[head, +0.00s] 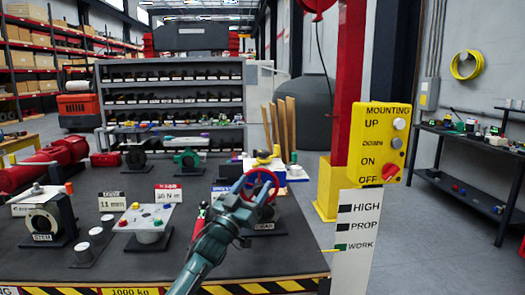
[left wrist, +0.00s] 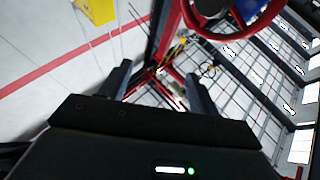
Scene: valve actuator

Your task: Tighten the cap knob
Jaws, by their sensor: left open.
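My left gripper (head: 248,194) reaches over the front of the bench in the head view and overlaps the red handwheel (head: 274,181). In the left wrist view my left gripper (left wrist: 160,82) has its two fingers apart with nothing between them. The red handwheel also shows in the left wrist view (left wrist: 236,34), above and to the right of the fingers, apart from them. The wheel stands above a dark base labelled CLEAN (head: 264,227). I cannot make out which part is the cap knob; my gripper and arm hide part of the wheel's stand. My right gripper is not in view.
The dark bench (head: 180,268) holds a STEM stand (head: 43,222), a white plate stand (head: 148,222) and several small cylinders. A yellow button panel (head: 381,145) stands at the right. Shelves (head: 172,100) stand behind.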

